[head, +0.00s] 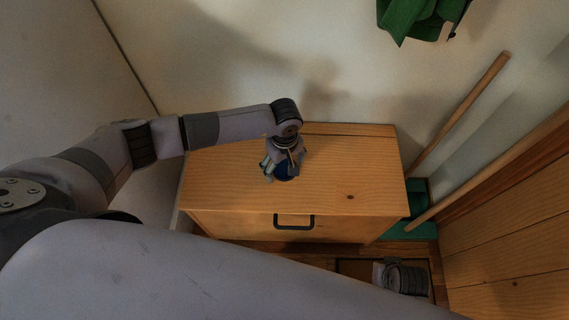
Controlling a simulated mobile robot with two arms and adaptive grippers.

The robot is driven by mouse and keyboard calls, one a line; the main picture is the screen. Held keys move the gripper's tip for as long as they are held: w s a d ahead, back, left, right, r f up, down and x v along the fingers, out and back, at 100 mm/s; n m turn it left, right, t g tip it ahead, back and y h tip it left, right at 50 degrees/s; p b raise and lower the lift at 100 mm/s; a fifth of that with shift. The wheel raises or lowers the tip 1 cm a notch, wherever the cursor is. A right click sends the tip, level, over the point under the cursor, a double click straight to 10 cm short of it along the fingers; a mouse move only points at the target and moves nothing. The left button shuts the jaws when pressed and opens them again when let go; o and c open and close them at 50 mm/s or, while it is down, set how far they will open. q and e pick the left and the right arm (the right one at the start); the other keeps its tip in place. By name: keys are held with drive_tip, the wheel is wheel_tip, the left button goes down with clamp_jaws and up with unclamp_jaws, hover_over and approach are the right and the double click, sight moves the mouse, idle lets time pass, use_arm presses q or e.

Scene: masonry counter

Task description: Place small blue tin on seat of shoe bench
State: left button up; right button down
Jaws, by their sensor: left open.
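The shoe bench is a light wooden chest with a flat seat (350,165) and a dark handle on its front. The small blue tin (284,171) is at the middle of the seat and seems to stand on it. My left gripper (282,168) points down over the tin from above, with its open fingers around it. The fingers hide part of the tin, and I cannot tell whether they touch it. A grey and dark piece of what looks like my right wrist (402,278) shows low on the right; its fingers cannot be made out.
A green cloth item (420,18) hangs on the wall above. Wooden poles (460,110) lean at the right, beside a green object (416,195) on the floor. A wooden plank panel (510,230) bounds the right side. The seat is clear on both sides of the tin.

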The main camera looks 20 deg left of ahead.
sight(285, 168)
use_arm(q)
drive_tip(key=shift+r, duration=0.15)
wheel_tip(285, 168, up, 12)
drive_tip(key=p, duration=0.1)
drive_tip(key=shift+p, duration=0.4)
use_arm(e)
wheel_tip(285, 168, down, 6)
drive_tip(key=s, duration=0.2)
drive_tip(key=shift+s+d+r, duration=0.2)
